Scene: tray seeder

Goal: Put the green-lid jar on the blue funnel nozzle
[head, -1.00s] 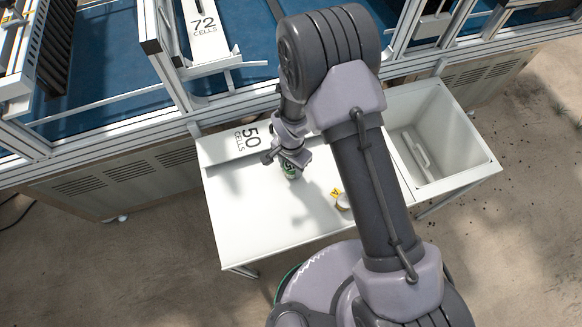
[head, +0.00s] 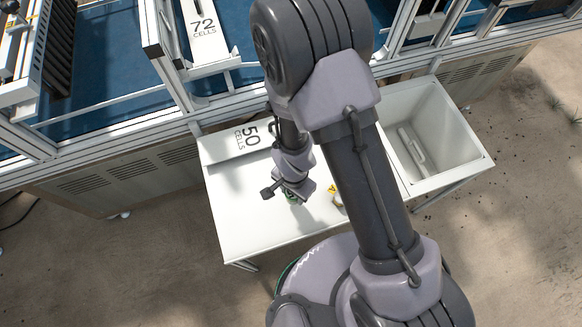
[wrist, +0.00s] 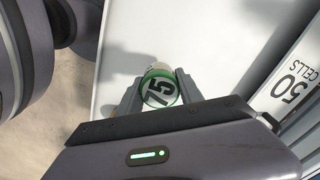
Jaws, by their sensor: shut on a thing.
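I cannot tell how far the jar is above the table top. I cannot make out the blue funnel nozzle in these frames.
The white table (head: 240,215) has clear room on its left. A "50 CELLS" plate (head: 245,138) lies along its back edge. A small yellow-marked jar (head: 336,196) stands right of my gripper, partly hidden by my arm. A white bin (head: 465,158) is at right; the seeder frame (head: 120,143) runs behind.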

